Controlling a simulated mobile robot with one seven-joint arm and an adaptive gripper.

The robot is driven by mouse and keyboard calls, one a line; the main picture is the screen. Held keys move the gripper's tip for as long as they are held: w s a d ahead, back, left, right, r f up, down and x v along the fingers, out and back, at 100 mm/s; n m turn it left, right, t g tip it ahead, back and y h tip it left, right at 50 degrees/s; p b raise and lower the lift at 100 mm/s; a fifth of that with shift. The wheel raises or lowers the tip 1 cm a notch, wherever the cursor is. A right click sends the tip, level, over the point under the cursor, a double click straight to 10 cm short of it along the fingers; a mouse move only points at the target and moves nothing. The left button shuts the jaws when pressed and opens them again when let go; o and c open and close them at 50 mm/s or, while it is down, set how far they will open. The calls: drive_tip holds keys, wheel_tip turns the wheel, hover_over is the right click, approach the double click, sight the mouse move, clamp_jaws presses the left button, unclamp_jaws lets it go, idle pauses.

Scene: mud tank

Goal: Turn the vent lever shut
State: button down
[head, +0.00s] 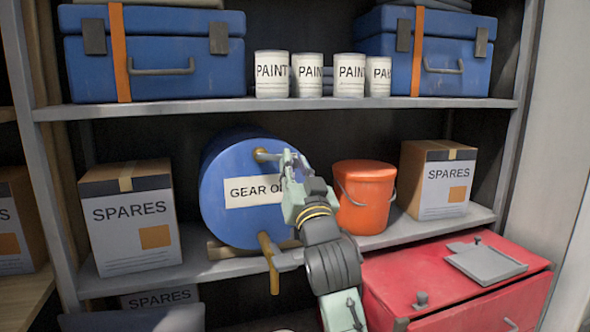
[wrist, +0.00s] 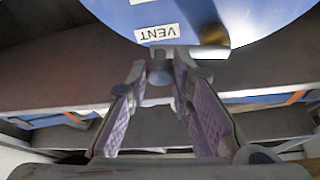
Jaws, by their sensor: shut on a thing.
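The blue drum (head: 222,222) lies on its side on the middle shelf, its round face with a "GEAR OIL" label toward me. A brass vent fitting (head: 262,155) sticks out near the top of that face. It also shows in the wrist view (wrist: 214,36), beside a "VENT" label (wrist: 157,33). The grey vent lever (wrist: 193,52) runs sideways from the fitting in the wrist view. My gripper (head: 288,160) is at the lever, shut on its end between the fingertips (wrist: 160,76). In the head view my gripper hides most of the lever.
A brass tap (head: 268,250) juts from the drum's bottom. An orange bucket (head: 365,198) stands close right of my gripper. Spares boxes (head: 130,225) (head: 438,180) flank them. Paint cans (head: 271,75) stand on the shelf above. A red chest (head: 450,285) is at the lower right.

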drive_tip(key=shift+r+n+y+b, duration=0.2)
drive_tip(key=shift+r+n+y, duration=0.25)
drive_tip(key=shift+n, duration=0.45)
drive_tip(key=shift+r+n+y+b, duration=0.2)
drive_tip(key=shift+n+y, duration=0.35)
drive_tip(key=shift+n, duration=0.35)
drive_tip(key=c, duration=1.4)
unclamp_jaws()
drive_tip(key=shift+c, duration=0.2)
drive_tip(key=v, duration=1.2)
drive_tip(key=shift+r, duration=0.2)
drive_tip(key=shift+s+d, duration=0.1)
drive_tip(key=shift+d, duration=0.1)
